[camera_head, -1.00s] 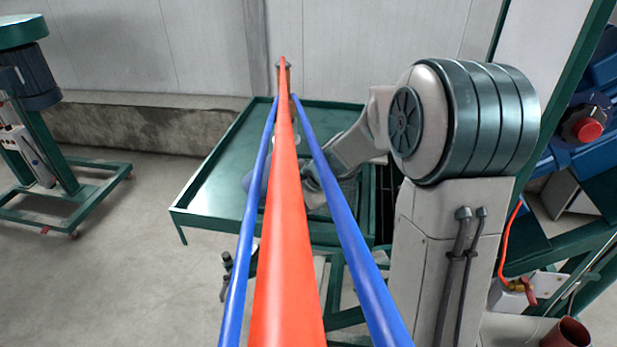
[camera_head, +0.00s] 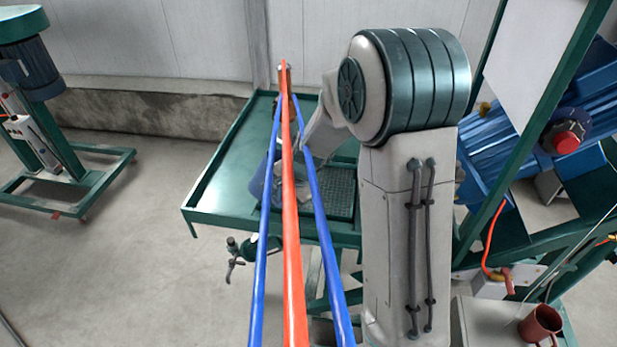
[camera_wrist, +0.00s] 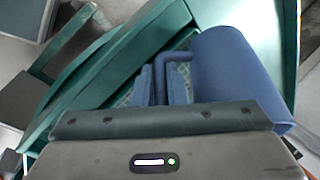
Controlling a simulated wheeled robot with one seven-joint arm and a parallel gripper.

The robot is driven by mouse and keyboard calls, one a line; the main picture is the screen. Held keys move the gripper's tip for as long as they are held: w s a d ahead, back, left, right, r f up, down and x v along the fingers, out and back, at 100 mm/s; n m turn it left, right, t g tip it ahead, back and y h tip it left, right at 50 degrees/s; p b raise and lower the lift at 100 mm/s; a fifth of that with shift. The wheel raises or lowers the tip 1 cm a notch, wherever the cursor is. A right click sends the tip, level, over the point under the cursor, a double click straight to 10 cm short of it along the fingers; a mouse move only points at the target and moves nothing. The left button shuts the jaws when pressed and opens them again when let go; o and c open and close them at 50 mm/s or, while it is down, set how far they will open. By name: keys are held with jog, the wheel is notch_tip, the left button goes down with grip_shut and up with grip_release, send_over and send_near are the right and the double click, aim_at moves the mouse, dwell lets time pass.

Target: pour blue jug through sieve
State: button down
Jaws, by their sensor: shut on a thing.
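The blue jug (camera_wrist: 240,75) fills the upper right of the wrist view, with its blue handle (camera_wrist: 172,62) on its left side. My gripper (camera_wrist: 163,98) is shut on the jug at its handle; the fingertips are hard to make out. In the head view the jug (camera_head: 261,182) is partly hidden behind the blue and red lines, over the green table (camera_head: 222,183). Whether it touches the table or is held above it I cannot tell. A dark mesh panel (camera_head: 338,202) lies in the table; I cannot tell whether it is the sieve.
A brown-red mug (camera_head: 541,325) stands at lower right. A blue machine with a red knob (camera_head: 566,143) and green frame is on the right. A mixer on a green stand (camera_head: 70,175) is at left. Open floor (camera_head: 120,260) lies between stand and table.

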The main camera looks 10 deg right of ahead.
aim_at(255, 188)
jog(key=shift+a+b, duration=0.1)
jog(key=shift+b, duration=0.2)
jog(key=shift+a+r+h, duration=0.2)
jog(key=shift+h, duration=0.3)
jog(key=shift+w+a+f+h, duration=0.15)
jog(key=shift+a+h, duration=0.15)
jog(key=shift+h, duration=0.4)
jog(key=shift+a, duration=0.1)
jog(key=shift+a+r+h, duration=0.4)
jog(key=shift+r+h, duration=0.2)
jog(key=shift+h, duration=0.4)
jog(key=shift+w+a+n+h, duration=0.15)
jog(key=shift+a+n+h, duration=0.2)
jog(key=shift+h, duration=0.65)
